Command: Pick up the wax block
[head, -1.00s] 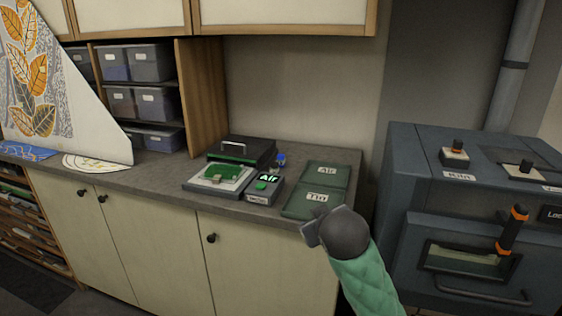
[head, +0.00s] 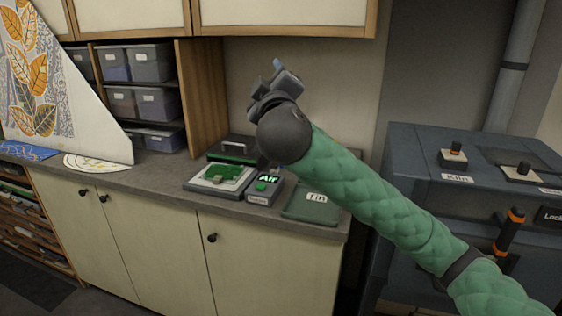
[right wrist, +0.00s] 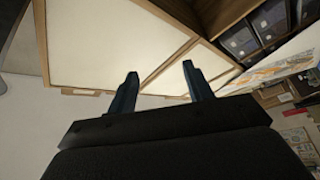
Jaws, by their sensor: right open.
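I cannot surely make out the wax block. A small pale lump (head: 217,180) lies on the green surface of the white-rimmed device (head: 196,186) on the counter, too small to identify. My right gripper (head: 278,72) is raised high above the counter, in front of the back wall. It points up and away from the counter items. In the right wrist view its two dark blue fingers (right wrist: 160,70) stand apart with nothing between them. My left gripper is not in view.
A grey box labelled "Air" (head: 259,196) and a green tray labelled "Tin" (head: 313,212) sit on the counter (head: 165,187). My right arm hides the area behind the tray. A blue-grey kiln (head: 415,150) stands right. Wall cupboards (head: 280,14) hang overhead.

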